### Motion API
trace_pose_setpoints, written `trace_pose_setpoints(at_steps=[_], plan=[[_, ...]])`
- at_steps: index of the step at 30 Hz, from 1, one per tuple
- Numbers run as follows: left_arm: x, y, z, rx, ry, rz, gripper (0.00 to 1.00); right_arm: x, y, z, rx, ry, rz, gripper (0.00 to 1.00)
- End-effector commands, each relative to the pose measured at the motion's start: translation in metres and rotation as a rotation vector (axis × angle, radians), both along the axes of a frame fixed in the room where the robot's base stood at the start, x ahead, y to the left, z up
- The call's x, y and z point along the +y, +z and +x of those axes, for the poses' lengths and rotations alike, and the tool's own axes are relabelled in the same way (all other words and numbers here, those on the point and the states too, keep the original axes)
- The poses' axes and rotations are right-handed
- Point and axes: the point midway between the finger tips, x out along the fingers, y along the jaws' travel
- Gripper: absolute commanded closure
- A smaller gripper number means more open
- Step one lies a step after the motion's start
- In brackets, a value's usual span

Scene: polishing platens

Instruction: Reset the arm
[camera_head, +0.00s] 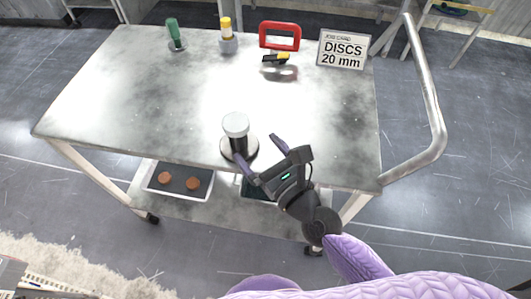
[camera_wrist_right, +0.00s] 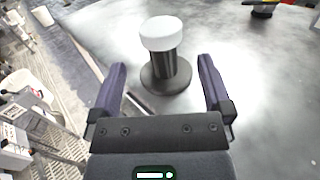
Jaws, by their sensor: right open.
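My right gripper (camera_head: 262,155) is open and empty at the front edge of the metal cart top (camera_head: 130,90). In the right wrist view its two dark purple fingers (camera_wrist_right: 162,90) are spread wide. A dark cylinder with a white cap (camera_head: 236,126) stands upright on a round dark base just ahead of the gripper. It also shows in the right wrist view (camera_wrist_right: 162,35), ahead of the gap between the fingers, and I see no contact with them. My left gripper is in neither view.
A tray (camera_head: 206,189) with two brown discs sits on the lower shelf. A handle rail (camera_head: 429,90) curves out right.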

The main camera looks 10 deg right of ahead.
Motion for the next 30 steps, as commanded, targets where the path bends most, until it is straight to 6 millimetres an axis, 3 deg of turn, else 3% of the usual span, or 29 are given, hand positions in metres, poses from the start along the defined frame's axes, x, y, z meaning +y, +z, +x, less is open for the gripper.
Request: trace_pose_setpoints(at_steps=[3,8,11,14,16,18,21,25,30], plan=[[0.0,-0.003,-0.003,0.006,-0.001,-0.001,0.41,-0.009,-0.001,-0.016,0.0,0.001,-0.001,0.0],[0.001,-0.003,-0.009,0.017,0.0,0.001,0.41,-0.011,0.0,-0.022,0.0,0.001,0.0,0.0],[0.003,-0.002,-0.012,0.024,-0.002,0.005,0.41,-0.004,0.001,-0.028,-0.046,0.05,-0.125,0.0],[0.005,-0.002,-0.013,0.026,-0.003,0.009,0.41,0.014,-0.004,-0.048,-0.22,0.23,-0.59,0.0],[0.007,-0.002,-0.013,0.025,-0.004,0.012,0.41,0.017,-0.017,-0.065,-0.368,0.395,-0.998,0.0],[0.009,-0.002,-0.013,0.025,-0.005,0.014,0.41,0.009,-0.032,-0.08,-0.482,0.561,-1.34,0.0],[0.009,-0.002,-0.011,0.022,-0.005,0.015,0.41,-0.013,-0.051,-0.098,-0.593,0.807,-1.713,0.0],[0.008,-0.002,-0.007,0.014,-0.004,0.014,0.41,-0.05,-0.067,-0.124,-0.674,1.162,-2.041,0.0],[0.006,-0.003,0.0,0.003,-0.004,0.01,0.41,-0.103,-0.074,-0.164,-0.714,1.702,-2.226,0.0]])
